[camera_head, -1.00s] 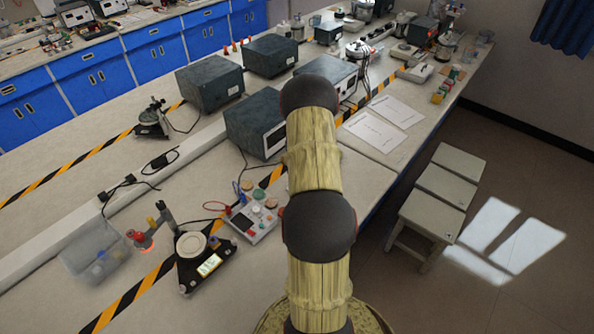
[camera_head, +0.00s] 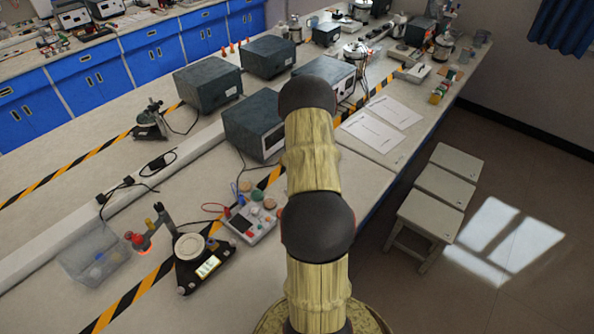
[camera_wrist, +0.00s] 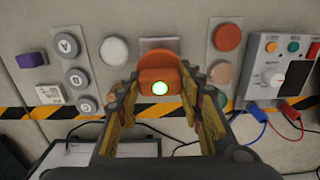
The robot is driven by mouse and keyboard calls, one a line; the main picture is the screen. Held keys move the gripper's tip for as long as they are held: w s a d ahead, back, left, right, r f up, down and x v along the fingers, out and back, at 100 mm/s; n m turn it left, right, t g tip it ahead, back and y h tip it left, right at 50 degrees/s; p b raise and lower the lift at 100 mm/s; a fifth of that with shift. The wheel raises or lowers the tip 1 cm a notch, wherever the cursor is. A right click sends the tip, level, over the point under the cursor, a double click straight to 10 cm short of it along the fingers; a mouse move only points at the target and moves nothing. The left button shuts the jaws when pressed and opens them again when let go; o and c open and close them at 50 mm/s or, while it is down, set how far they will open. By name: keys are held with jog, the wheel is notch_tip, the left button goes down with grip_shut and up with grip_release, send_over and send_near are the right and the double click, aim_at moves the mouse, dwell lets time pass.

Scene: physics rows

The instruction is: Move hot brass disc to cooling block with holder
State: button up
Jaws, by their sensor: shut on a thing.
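My gripper (camera_wrist: 160,92) is in the wrist view, its two fingers on either side of an orange-red holder-like piece (camera_wrist: 158,66). A bright green spot shows on the face of this piece; I cannot tell whether that is a light or a disc. The gripper is hidden behind my arm in the head view. Beyond the fingers are a white disc (camera_wrist: 114,50), an orange disc (camera_wrist: 228,37) and a partly hidden copper-coloured disc (camera_wrist: 221,72). A grey metal block (camera_wrist: 158,43) lies behind the held piece. I cannot tell which disc is the hot brass one.
A meter box with knobs (camera_wrist: 272,75) and red and blue leads stands at right in the wrist view. A purple block (camera_wrist: 31,60) lies at left. In the head view, a balance-like device (camera_head: 203,262), a clear tray (camera_head: 94,255) and dark boxes (camera_head: 208,82) occupy the bench.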

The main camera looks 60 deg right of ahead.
jog(key=shift+f+b, duration=1.25)
jog(key=shift+f, duration=1.25)
jog(key=shift+f+b, duration=0.35)
jog(key=shift+f, duration=0.25)
jog(key=shift+f, duration=0.15)
dwell(0.9)
jog(key=shift+r+p, duration=1.7)
jog(key=shift+r, duration=1.85)
jog(key=shift+w, duration=0.1)
